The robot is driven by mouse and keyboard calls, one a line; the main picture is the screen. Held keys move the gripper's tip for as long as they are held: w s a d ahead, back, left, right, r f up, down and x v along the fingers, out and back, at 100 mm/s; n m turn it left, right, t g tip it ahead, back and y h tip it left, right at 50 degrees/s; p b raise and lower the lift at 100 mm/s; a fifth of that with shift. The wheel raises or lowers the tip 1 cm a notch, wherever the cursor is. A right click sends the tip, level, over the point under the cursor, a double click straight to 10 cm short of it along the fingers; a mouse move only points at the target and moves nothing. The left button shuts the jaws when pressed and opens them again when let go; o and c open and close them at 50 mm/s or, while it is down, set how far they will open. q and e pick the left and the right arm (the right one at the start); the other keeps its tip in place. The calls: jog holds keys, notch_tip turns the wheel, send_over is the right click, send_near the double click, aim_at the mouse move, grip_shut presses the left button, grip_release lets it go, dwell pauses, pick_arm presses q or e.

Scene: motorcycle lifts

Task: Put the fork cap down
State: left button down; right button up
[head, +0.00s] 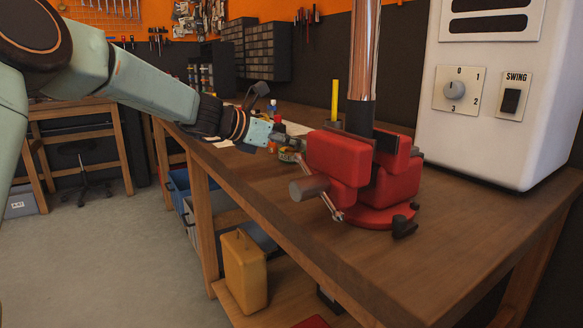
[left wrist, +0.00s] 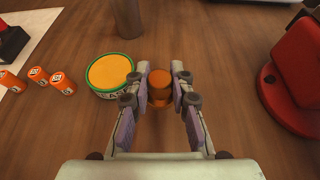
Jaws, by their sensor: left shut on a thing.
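The fork cap (left wrist: 160,84) is a small orange-brown round piece in the left wrist view. It sits between the fingertips of my left gripper (left wrist: 160,76), which is shut on it. In the head view, my left gripper (head: 287,145) is low over the wooden workbench (head: 440,260), just left of the red vise. The cap cannot be made out there. Whether it touches the bench is unclear. My right gripper is not in view.
The red vise (head: 345,160) holds an upright shiny fork tube (head: 363,60). A green-rimmed tin (left wrist: 111,74) stands close left of the gripper. Several small orange canisters (left wrist: 62,82) stand farther left. A white heater-like box (head: 500,120) stands behind the vise.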

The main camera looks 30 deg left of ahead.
aim_at(292, 172)
pick_arm(q)
notch_tip(292, 172, down, 4)
jog(key=shift+d+f+b, duration=0.15)
jog(key=shift+f+b, duration=0.05)
jog(key=shift+b, duration=1.05)
jog(key=shift+w, duration=0.1)
jog(key=shift+f, duration=0.15)
jog(key=c, duration=1.2)
grip_release()
jog(key=shift+f, duration=0.1)
